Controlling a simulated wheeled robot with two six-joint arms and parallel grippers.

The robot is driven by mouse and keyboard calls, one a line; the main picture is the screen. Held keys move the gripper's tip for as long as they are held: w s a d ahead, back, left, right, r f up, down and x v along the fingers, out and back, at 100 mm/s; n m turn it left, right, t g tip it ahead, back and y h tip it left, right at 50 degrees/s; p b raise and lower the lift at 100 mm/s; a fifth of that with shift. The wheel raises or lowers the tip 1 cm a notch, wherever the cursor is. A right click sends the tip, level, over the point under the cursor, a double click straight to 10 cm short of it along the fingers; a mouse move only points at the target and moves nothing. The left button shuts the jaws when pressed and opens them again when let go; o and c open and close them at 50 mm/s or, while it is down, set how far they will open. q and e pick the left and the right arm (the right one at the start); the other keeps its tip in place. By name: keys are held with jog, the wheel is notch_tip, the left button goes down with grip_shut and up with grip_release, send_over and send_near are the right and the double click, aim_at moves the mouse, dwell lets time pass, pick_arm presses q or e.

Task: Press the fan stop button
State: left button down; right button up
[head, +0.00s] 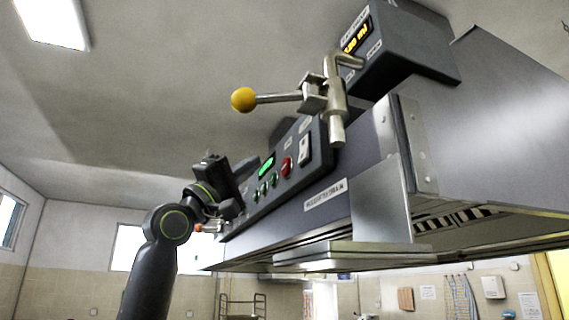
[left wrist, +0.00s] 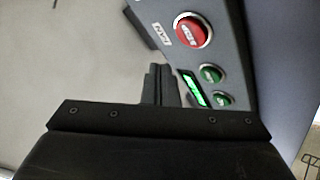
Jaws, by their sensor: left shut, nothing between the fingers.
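The control panel (head: 256,205) is a dark slanted box on the front of the large grey hood. It carries a red button (head: 287,166), several green buttons (head: 264,188) and a lit green display (head: 266,167). In the left wrist view the red button (left wrist: 192,30) is at the top, with a small white label (left wrist: 160,34) beside it, blurred. The green buttons (left wrist: 211,74) and display (left wrist: 194,90) are below. My left gripper (head: 246,167) is shut and empty near the panel's left end. In the wrist view its fingertips (left wrist: 159,70) are left of the display, apart from the red button. My right gripper is out of view.
A metal lever with a yellow knob (head: 243,99) juts out above the panel. A dark box with an orange display (head: 356,36) sits higher up. The hood's metal ledge (head: 345,252) projects below. Open space lies left of the panel.

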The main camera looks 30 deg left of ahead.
aim_at(284, 160)
pick_arm(q)
jog(key=shift+w+d+p, duration=0.35)
jog(key=shift+w+d, duration=0.75)
jog(key=shift+w, duration=0.15)
jog(key=shift+w+d, duration=0.1)
dwell(1.1)
jog(key=shift+w+d, duration=0.2)
jog(key=shift+w, duration=0.05)
jog(key=shift+w+d+p, duration=0.25)
jog(key=shift+w+p, duration=0.05)
dwell(0.8)
jog(key=shift+s, duration=0.1)
jog(key=shift+s+a+b, duration=0.35)
jog(key=shift+s+a, duration=0.15)
jog(key=shift+s, duration=0.1)
dwell(0.3)
